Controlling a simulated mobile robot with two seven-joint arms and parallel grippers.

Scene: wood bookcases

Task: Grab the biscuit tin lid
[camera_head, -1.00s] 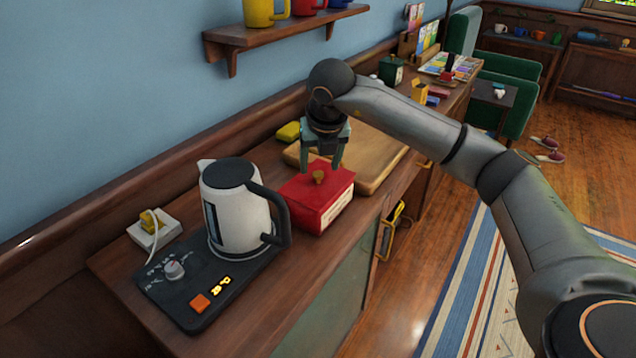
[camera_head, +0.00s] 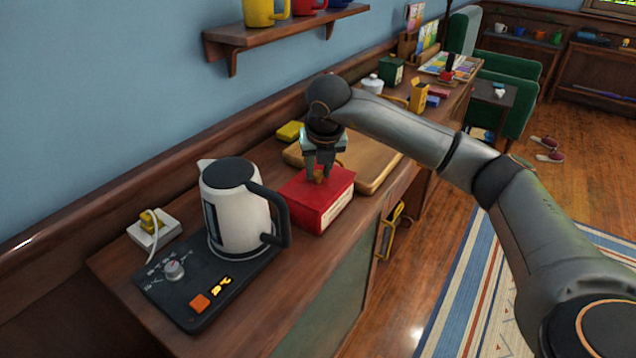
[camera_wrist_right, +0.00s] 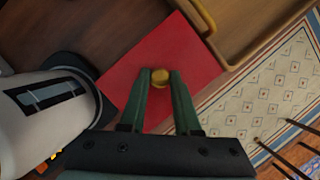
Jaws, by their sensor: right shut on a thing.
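The red biscuit tin (camera_head: 325,214) stands on the wooden counter, with its red lid (camera_head: 299,188) on top. In the right wrist view the lid (camera_wrist_right: 150,62) fills the middle, with a round brass knob (camera_wrist_right: 160,77) on it. My right gripper (camera_head: 318,177) points down over the lid. Its two green fingers (camera_wrist_right: 161,80) are shut on the knob, one on each side. The fingers partly hide the knob in the head view. My left gripper is not in view.
A white kettle (camera_head: 236,212) stands close left of the tin on a dark base (camera_head: 185,298). A wooden tray (camera_head: 372,165) lies just behind the tin. A yellow block (camera_head: 290,131) sits by the wall. A shelf with mugs (camera_head: 285,28) hangs above.

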